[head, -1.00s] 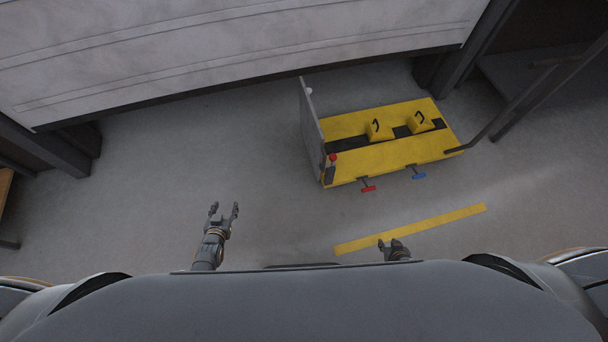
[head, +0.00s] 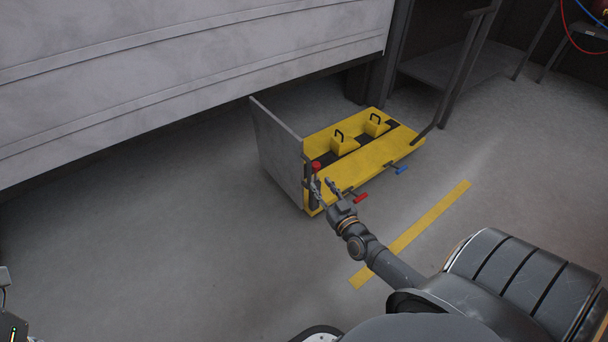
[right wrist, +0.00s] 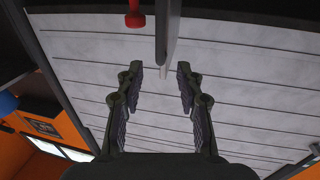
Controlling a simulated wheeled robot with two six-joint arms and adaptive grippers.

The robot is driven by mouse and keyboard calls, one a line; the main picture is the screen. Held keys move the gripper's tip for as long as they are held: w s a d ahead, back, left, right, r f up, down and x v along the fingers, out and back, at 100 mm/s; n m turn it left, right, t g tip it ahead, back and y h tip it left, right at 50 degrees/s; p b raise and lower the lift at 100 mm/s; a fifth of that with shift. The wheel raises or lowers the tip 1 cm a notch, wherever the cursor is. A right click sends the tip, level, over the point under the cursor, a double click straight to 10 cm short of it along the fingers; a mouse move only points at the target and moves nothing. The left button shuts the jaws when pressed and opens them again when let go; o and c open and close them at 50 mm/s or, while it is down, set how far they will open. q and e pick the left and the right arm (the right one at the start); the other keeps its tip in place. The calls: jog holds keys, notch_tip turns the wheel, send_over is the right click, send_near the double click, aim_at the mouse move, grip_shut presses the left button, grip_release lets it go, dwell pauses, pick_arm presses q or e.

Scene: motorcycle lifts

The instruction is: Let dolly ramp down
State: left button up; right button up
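The yellow dolly (head: 375,155) stands on the floor in the head view. Its grey ramp plate (head: 278,150) stands upright at the left end. A red knob (head: 316,166) tops a dark post beside the plate. My right gripper (head: 322,184) is open and empty, close to this post and the plate's near edge. In the right wrist view, the open fingers (right wrist: 160,80) point toward a grey upright edge (right wrist: 168,35), with a red part (right wrist: 135,18) beside it. I cannot tell whether anything touches.
A red handle (head: 360,198) and a blue handle (head: 401,170) stick out from the dolly's near side. Two yellow blocks with black handles sit on its deck. A large pale panel (head: 180,60) rises behind. The floor left of the ramp is clear.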

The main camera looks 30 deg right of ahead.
aim_at(310, 170)
jog(key=w+b, duration=0.1)
jog(key=w, duration=0.2)
jog(key=w+b, duration=0.1)
jog(key=w, duration=0.2)
jog(key=w+d+b, duration=0.1)
jog(key=w, duration=0.2)
jog(key=shift+w+f, duration=0.1)
jog(key=shift+f, duration=0.05)
jog(key=shift+w, duration=0.25)
grip_shut()
